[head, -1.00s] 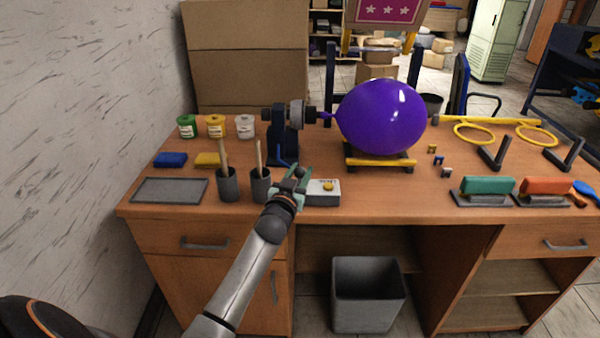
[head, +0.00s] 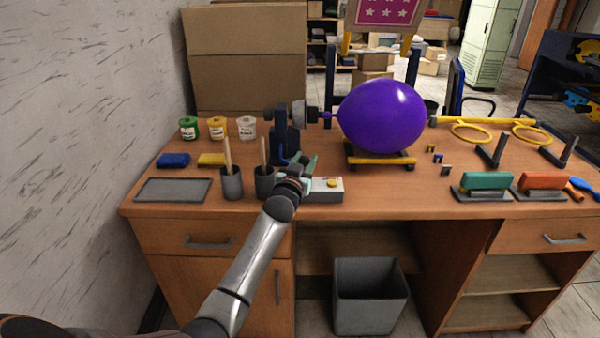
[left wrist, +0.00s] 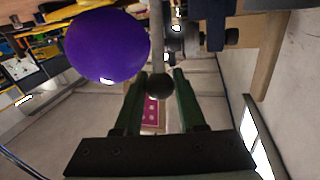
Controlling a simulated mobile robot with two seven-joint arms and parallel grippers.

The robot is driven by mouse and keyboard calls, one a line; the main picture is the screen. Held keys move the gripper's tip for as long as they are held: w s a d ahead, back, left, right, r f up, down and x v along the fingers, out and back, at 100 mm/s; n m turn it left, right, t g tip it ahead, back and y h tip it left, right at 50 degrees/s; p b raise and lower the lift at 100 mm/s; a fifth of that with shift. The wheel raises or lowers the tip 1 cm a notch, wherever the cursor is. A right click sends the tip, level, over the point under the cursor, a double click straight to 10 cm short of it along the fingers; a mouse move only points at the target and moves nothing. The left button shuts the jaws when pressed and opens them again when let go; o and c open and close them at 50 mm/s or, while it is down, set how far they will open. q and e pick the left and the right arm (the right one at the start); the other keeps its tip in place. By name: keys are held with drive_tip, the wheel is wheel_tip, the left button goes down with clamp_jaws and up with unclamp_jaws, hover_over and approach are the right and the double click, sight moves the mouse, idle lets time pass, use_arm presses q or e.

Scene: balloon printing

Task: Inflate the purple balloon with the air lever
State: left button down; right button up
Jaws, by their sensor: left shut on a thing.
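The purple balloon (head: 381,117) is large and round, and its neck is on the nozzle of the dark blue pump stand (head: 285,142). It sits over a low yellow-edged cradle (head: 385,161). The balloon also shows at the upper left in the left wrist view (left wrist: 106,46). My left gripper (head: 299,163) is in front of the stand. In the left wrist view, its green fingers are shut on the dark round knob of the air lever (left wrist: 159,85), with the lever's grey rod behind. The fingers partly hide the lever in the head view. My right gripper is out of view.
A grey box with a yellow button (head: 326,190) is right beside my left gripper. Two dark cups (head: 232,184) with sticks stand to its left, near a grey tray (head: 173,190). Paint jars (head: 217,128) stand farther back. The desk's front middle (head: 395,196) is clear.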

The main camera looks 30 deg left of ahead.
use_arm(q)
drive_tip(key=shift+w+a+r, duration=0.35)
drive_tip(key=shift+w+a, duration=0.05)
drive_tip(key=shift+w+a+r, duration=0.15)
drive_tip(key=shift+w+a, duration=0.25)
drive_tip(key=shift+w, duration=0.3)
drive_tip(key=shift+w+a+f+n+g+h+p, duration=0.25)
drive_tip(key=shift+w+a+g+p, duration=0.35)
drive_tip(key=shift+w, duration=0.35)
drive_tip(key=shift+w+a+f+n+g+h+p, duration=0.15)
drive_tip(key=shift+w+a+f+g+p, duration=0.2)
drive_tip(key=shift+w+a+g, duration=0.45)
drive_tip(key=shift+w+d, duration=0.1)
drive_tip(key=shift+w, duration=0.05)
drive_tip(key=shift+f, duration=0.45)
drive_tip(key=c, duration=0.5)
unclamp_jaws()
drive_tip(key=shift+r, duration=0.1)
drive_tip(key=shift+w+r, duration=0.1)
drive_tip(key=shift+r, duration=0.05)
